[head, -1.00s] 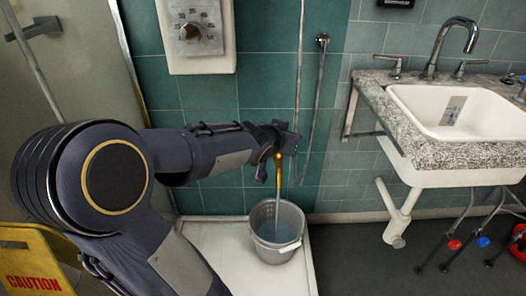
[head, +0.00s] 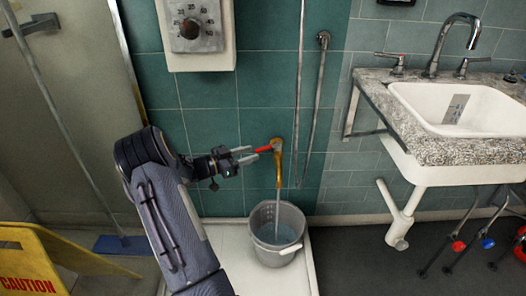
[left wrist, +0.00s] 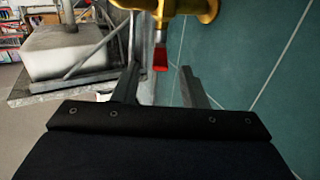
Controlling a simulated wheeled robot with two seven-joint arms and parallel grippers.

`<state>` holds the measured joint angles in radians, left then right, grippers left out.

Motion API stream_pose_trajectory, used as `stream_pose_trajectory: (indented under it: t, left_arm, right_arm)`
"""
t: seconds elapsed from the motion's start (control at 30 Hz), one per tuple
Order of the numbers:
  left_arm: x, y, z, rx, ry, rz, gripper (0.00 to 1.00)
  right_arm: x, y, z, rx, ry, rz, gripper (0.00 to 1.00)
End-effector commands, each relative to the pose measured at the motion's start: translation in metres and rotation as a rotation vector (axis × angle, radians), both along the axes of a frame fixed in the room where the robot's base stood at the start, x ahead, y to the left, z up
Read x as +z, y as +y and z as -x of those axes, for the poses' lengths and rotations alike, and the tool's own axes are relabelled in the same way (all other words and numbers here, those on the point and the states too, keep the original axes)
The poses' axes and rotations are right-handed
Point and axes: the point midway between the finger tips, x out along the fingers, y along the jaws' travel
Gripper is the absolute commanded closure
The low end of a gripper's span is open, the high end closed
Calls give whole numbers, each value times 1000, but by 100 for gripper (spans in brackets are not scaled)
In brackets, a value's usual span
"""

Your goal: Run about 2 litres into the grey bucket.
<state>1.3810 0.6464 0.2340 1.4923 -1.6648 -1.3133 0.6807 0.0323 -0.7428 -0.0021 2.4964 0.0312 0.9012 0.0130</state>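The grey bucket (head: 277,250) stands upright in the white shower tray (head: 232,262) below a brass tap (head: 279,168). A thin stream of water (head: 277,212) runs from the tap into the bucket, and pale water shows inside; its exact level is hard to read. The tap's red lever (head: 264,149) points left; it also shows in the left wrist view (left wrist: 160,60). My left gripper (head: 249,154) is just left of the lever, with its two fingers apart and nothing held. The left wrist view shows the lever just beyond the fingertips (left wrist: 160,78). My right gripper is out of view.
A shower control box (head: 197,30) and vertical pipes are on the tiled wall. A sink (head: 465,108) in a speckled counter is at right, with red- and blue-marked stands (head: 472,243) below. A yellow caution sign (head: 30,262) stands at lower left.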

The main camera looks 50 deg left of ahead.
Motion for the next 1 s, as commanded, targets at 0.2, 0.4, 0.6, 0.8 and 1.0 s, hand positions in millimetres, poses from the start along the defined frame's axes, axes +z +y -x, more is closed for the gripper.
stream_pose_trajectory:
  t: [0.2,0.4,0.6,0.8,1.0]
  left_arm:
    - [-2,-9,-37,-1,-2,-1,61]
    - [-1,-12,-56,1,-1,-2,61]
    - [0,-13,-58,3,0,-1,61]
    - [0,-13,-58,2,0,-1,73]
    - [0,-13,-58,2,1,-1,99]
  right_arm:
    - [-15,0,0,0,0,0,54]
    - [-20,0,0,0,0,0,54]
    - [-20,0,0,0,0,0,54]
    - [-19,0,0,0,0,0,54]
    - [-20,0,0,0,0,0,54]
